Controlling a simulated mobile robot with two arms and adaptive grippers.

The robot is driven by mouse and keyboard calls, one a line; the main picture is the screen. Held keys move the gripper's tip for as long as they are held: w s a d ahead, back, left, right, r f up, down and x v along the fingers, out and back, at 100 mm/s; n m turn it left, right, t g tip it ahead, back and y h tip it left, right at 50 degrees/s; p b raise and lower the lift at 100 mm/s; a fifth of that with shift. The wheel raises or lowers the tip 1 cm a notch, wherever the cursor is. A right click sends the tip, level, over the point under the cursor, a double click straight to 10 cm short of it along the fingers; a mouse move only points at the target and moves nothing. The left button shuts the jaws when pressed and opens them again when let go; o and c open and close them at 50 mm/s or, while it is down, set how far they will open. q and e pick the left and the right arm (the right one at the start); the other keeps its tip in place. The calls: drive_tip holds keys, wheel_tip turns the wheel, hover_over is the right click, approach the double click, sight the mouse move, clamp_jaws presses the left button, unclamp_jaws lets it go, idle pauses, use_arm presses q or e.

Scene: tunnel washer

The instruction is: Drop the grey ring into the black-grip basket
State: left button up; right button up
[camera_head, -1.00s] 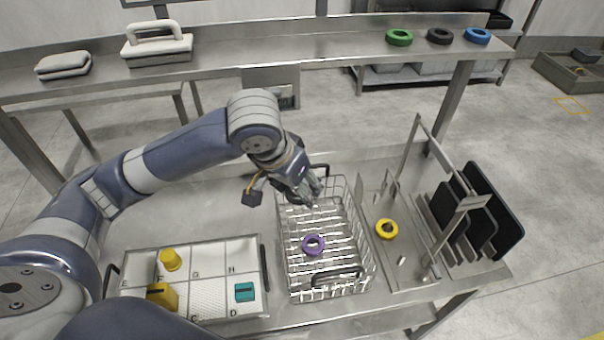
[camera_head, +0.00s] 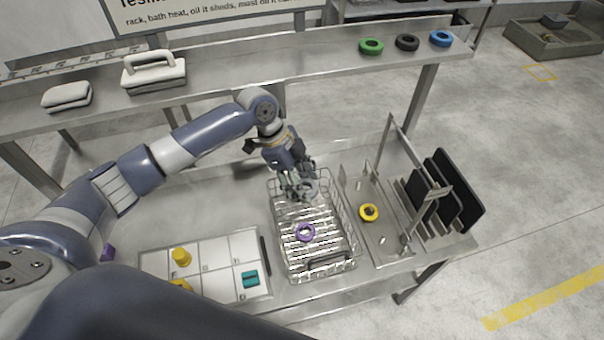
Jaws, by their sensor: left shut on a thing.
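The wire basket with black grips (camera_head: 352,228) stands on the steel table in the middle of the head view. A purple ring (camera_head: 305,232) lies on its floor. My left gripper (camera_head: 303,191) is over the far end of this basket, fingers pointing down. It is shut on the grey ring (camera_head: 311,188), which the fingers partly cover. I cannot tell the exact height of the ring above the basket floor. The far grip is mostly hidden behind the gripper; the near black grip (camera_head: 330,261) shows clearly. My right gripper is not in view.
Left is a lettered tray (camera_head: 215,252) with yellow and teal pieces. Green (camera_head: 371,46), black (camera_head: 407,42) and blue (camera_head: 440,38) rings sit on the back shelf.

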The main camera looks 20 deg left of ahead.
use_arm(q)
wheel_tip(320, 180, down, 6)
drive_tip(key=b, duration=0.3)
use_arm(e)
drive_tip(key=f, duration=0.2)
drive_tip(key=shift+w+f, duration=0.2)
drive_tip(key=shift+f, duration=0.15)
use_arm(q)
drive_tip(key=o, duration=1.1)
drive_tip(key=v, duration=1.2)
drive_tip(key=shift+w, duration=0.15)
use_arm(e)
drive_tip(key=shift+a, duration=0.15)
